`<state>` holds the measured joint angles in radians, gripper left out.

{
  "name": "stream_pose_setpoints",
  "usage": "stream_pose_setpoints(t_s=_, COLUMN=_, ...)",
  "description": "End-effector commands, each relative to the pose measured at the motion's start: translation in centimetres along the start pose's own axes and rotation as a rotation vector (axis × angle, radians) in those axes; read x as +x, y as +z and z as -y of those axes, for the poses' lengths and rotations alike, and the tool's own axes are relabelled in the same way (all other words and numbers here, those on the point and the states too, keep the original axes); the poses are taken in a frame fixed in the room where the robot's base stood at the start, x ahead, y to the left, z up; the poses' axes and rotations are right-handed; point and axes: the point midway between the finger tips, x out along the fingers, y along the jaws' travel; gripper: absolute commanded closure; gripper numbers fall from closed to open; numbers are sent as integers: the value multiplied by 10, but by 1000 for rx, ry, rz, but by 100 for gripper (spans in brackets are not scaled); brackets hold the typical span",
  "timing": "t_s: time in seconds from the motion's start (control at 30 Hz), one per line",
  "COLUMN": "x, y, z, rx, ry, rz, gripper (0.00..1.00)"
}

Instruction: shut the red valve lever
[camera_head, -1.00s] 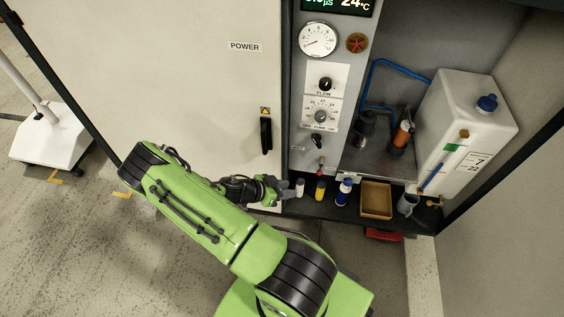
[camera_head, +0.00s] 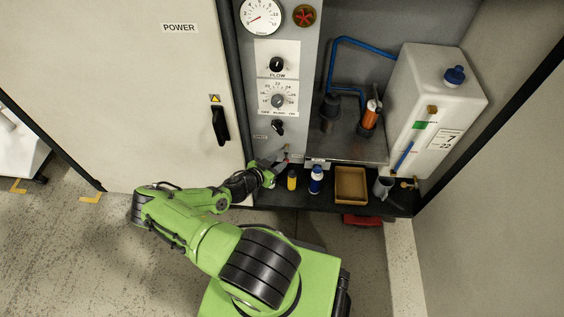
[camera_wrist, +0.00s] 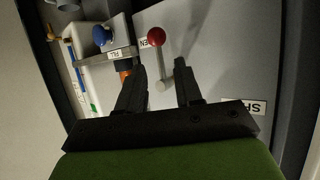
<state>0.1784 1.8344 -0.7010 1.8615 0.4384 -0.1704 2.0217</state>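The red valve lever shows in the wrist view as a red ball knob (camera_wrist: 156,37) on a pale rod, beside a label partly reading "EN". In the head view its red tip (camera_head: 287,148) is small, low on the grey panel. My gripper (camera_head: 274,167) is just below and left of it there. In the wrist view my gripper (camera_wrist: 160,66) has its two black fingers apart. The rod appears in the gap between them, with the knob beyond the tips. I cannot tell whether either finger touches it.
A yellow bottle (camera_head: 292,180), a blue-and-white bottle (camera_head: 316,180) and a tan tray (camera_head: 351,184) stand on the shelf close right of my gripper. A white tank (camera_head: 432,95) is at the right. A black door handle (camera_head: 220,125) is at the left.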

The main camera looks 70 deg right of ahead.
Motion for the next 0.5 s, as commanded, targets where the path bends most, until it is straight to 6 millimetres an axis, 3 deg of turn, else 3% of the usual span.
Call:
stream_pose_setpoints(t_s=0.1, x=24, y=2, z=0, rx=0, ry=1, rz=-1, gripper=65)
stream_pose_setpoints(t_s=0.2, x=34, y=1, z=0, rx=0, ry=-1, rz=0, gripper=65)
stream_pose_setpoints(t_s=0.5, x=38, y=0, z=0, rx=-1, ry=0, rz=1, gripper=65)
